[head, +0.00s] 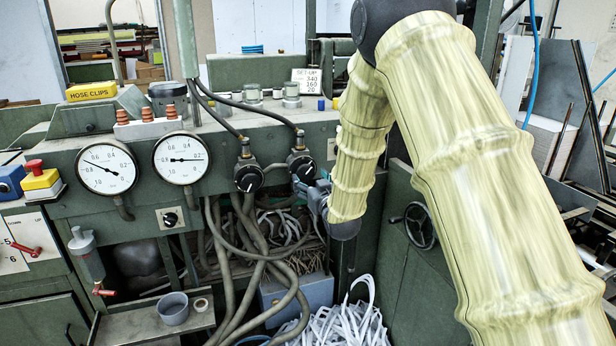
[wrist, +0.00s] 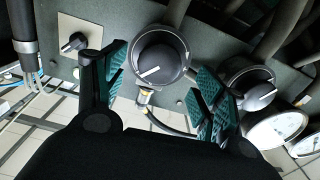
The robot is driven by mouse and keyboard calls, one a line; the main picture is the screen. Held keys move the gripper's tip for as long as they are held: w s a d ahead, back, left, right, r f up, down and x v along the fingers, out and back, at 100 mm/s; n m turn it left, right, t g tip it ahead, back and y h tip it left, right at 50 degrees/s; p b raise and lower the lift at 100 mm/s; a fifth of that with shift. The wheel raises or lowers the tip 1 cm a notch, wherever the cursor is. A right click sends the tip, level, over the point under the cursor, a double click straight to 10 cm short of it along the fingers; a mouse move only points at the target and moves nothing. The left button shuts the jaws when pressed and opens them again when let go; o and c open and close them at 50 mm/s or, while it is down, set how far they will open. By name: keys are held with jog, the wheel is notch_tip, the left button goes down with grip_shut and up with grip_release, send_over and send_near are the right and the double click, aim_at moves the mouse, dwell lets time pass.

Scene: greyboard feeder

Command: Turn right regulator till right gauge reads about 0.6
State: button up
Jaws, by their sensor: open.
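The right gauge (head: 181,158) is a round white dial. Its needle lies nearly level; which end points, and the exact reading, are too small to tell. The right regulator (head: 302,167) is a black knob on the green panel, with my gripper (head: 318,196) at its lower right, partly hidden by my arm. In the wrist view, the right regulator (wrist: 160,58) stands between the two open fingers of my gripper (wrist: 160,72). Gaps show on both sides of it. Its white mark slants to the lower left in that view.
The left regulator (head: 248,178) sits close by; in the wrist view it (wrist: 252,88) is just beyond the right finger. A small black switch (wrist: 73,42) is outside the left finger. The left gauge (head: 106,170) is beside the right one. Hoses (head: 262,245) hang below.

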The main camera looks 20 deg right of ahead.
aim_at(304, 172)
jog(key=shift+w, duration=1.45)
jog(key=c, duration=1)
